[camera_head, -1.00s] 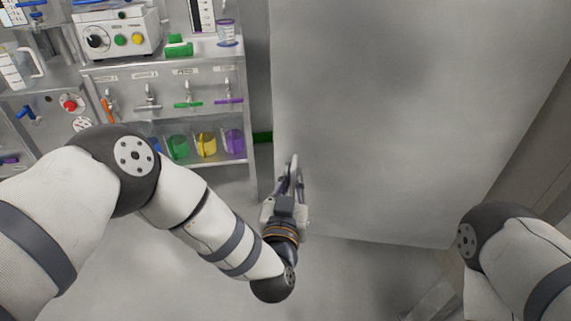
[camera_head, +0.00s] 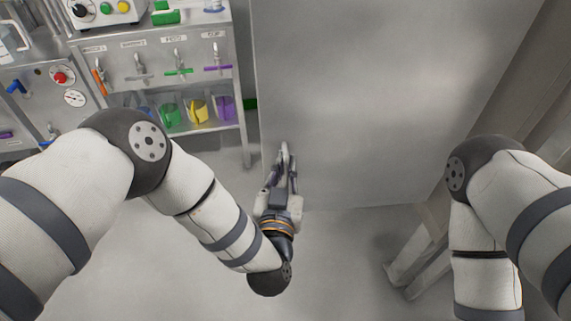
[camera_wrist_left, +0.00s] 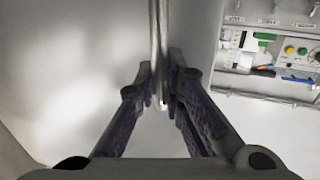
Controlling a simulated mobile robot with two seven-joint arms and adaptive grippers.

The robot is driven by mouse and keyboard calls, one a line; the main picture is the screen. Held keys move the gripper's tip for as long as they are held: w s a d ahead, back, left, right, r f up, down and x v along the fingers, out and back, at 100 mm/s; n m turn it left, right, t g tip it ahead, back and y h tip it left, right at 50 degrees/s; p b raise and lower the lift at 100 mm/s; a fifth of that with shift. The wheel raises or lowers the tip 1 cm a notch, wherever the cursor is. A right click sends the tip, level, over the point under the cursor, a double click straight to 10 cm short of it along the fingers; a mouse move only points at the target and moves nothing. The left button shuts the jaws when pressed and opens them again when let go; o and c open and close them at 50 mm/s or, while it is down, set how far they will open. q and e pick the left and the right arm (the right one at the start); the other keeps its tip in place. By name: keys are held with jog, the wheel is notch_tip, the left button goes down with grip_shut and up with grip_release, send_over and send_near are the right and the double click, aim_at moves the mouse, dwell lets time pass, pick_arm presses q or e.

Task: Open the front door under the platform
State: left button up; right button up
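The front door (camera_head: 370,100) is a large plain grey metal panel in the middle of the head view; I take it to be the left side panel (camera_wrist_left: 75,75) in the left wrist view. A slim pale upright handle (camera_head: 283,152) stands near its left edge. In the left wrist view the handle (camera_wrist_left: 158,35) runs down between the fingers. My left gripper (camera_head: 282,170) is at the handle, fingers close on both sides of it; its fingertips (camera_wrist_left: 162,82) look closed on the bar. Whether the door stands ajar is hard to tell. My right gripper is out of view.
A metal bench (camera_head: 160,75) with taps, coloured jugs and a control box stands left of the door. A pale angled support (camera_head: 420,250) is on the floor at right, near my right arm. The grey floor (camera_head: 340,270) before the door is clear.

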pick_arm(q)
jog(key=o, duration=0.5)
jog(key=shift+r, duration=0.15)
jog(key=shift+c, duration=0.2)
jog(key=s+a, duration=0.1)
jog(key=s, duration=0.6)
jog(key=shift+s, duration=0.25)
jog(key=s+a+f+g+p, duration=0.1)
jog(key=s+a+f+g, duration=0.5)
jog(key=s+f, duration=0.15)
jog(key=s+a+f+g+p, duration=0.2)
jog(key=s+a+f+g, duration=0.45)
jog(key=s, duration=0.25)
jog(key=s+a+r+n+g+y, duration=0.1)
jog(key=s+a+g, duration=0.3)
jog(key=s, duration=0.6)
jog(key=s+a+r+n+g+y, duration=0.1)
jog(key=s+a+g, duration=0.3)
jog(key=s, duration=0.7)
jog(key=shift+a+r+y+p, duration=0.3)
jog(key=shift+a+p, duration=0.15)
jog(key=shift+a, duration=0.4)
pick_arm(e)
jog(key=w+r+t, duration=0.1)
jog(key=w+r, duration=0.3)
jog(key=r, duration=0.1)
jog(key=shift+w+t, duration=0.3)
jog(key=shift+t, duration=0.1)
